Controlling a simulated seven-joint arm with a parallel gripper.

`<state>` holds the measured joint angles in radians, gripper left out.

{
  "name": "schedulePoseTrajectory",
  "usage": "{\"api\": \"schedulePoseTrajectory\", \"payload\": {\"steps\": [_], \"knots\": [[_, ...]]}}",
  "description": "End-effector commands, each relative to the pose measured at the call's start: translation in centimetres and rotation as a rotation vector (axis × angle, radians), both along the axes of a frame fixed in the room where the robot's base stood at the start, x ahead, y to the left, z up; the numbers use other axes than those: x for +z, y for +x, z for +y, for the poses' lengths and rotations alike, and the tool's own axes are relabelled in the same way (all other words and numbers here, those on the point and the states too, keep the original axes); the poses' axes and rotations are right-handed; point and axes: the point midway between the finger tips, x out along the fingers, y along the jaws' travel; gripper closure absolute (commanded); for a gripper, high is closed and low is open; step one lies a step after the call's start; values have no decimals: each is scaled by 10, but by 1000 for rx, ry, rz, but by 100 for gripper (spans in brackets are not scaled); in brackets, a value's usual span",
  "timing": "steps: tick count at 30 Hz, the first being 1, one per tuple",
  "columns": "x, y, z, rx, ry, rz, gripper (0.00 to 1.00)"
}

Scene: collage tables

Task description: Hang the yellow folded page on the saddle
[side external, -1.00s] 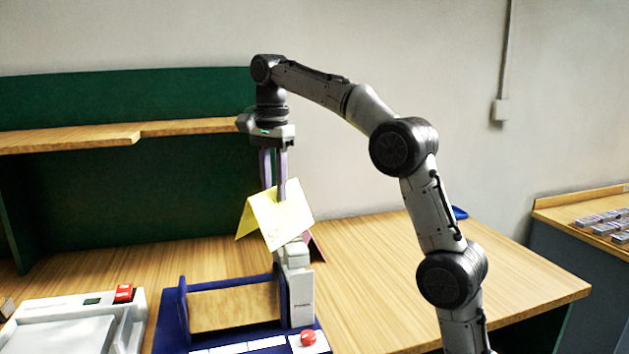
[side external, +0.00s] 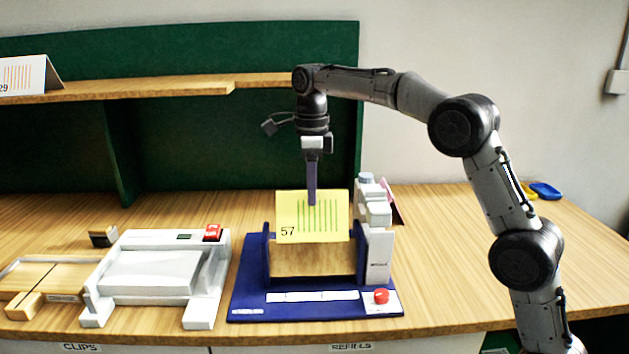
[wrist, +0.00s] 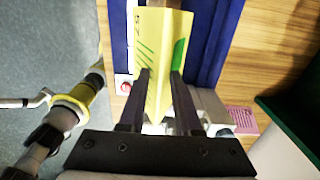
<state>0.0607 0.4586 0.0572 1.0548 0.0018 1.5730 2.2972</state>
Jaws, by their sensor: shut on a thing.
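The yellow folded page (side external: 331,222) is marked 57 and has green lines. My gripper (side external: 312,198) is shut on it near the top fold. In the side view the page hangs with its fold up, over the blue stapler-like stand whose wooden saddle (side external: 312,262) lies between two blue uprights. The page's lower edge overlaps the saddle's top in the picture; I cannot tell whether they touch. In the wrist view the page (wrist: 158,50) sits between my two fingers (wrist: 158,88), with its fold running lengthwise and the blue base (wrist: 222,40) beyond it.
A white machine with a red button (side external: 212,232) stands left of the blue stand. A white head (side external: 378,255) rises at the stand's right, with a red knob (side external: 381,296) in front. A pink card (side external: 395,205) stands behind. Another folded page (side external: 27,75) sits on the shelf.

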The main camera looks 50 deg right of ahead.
Motion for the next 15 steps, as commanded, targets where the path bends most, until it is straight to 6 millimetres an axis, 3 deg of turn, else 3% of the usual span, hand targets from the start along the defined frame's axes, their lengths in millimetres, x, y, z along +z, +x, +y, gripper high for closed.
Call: {"api": "schedulePoseTrajectory", "payload": {"steps": [15], "knots": [[-47,-1,0,2,0,3,95]]}}
